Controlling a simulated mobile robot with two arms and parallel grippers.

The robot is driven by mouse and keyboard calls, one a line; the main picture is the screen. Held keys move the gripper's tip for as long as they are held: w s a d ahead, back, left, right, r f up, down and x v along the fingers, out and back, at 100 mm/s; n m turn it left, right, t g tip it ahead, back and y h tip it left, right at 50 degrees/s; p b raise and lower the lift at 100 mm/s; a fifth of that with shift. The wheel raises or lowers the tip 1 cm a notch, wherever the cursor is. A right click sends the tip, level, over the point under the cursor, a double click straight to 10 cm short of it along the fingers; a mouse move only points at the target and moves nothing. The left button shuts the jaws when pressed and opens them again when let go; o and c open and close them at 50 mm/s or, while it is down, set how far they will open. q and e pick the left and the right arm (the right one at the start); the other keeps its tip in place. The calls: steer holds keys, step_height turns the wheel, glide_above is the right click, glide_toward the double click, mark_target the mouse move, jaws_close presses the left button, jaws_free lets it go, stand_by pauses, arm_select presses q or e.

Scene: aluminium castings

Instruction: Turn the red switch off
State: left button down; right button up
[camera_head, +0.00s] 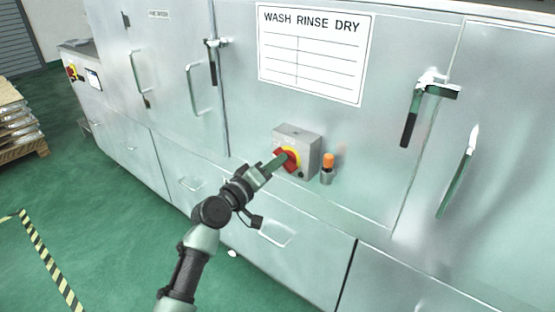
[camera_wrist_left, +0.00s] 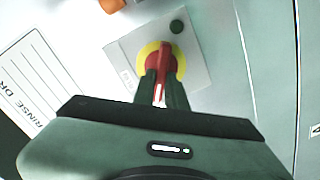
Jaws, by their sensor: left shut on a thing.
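The red switch (camera_head: 287,157) is a rotary handle on a yellow disc, on the front of a small grey box (camera_head: 309,146) fixed to the metal cabinet. It also shows in the left wrist view (camera_wrist_left: 163,62), where its handle runs nearly straight up and down the picture. My left gripper (camera_head: 278,161) reaches it from the lower left. In the left wrist view its two fingers (camera_wrist_left: 162,88) lie on both sides of the handle and are shut on it. The fingers hide part of the handle. My right gripper is not in view.
An orange-topped cylinder (camera_head: 328,168) stands out just right of the switch box. Door latches (camera_head: 411,112) and bar handles (camera_head: 457,172) stick out from the cabinet. A wash chart (camera_head: 314,52) hangs above. A pallet stack (camera_head: 18,125) is at far left; green floor is clear.

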arm_select(q)
steer(key=shift+f+n+p, duration=0.15)
steer(key=shift+n+p, duration=0.45)
steer(key=shift+n, duration=1.1)
steer(key=shift+f+n+p, duration=0.15)
steer(key=shift+n+p, duration=0.45)
steer(key=shift+n, duration=1.1)
steer(key=c, duration=1.4)
jaws_free()
steer(key=shift+a, duration=0.1)
steer(key=shift+c, duration=0.2)
steer(key=v, duration=0.7)
steer(key=shift+s+a, duration=0.25)
steer(key=shift+s, duration=0.05)
steer(key=shift+f, duration=0.1)
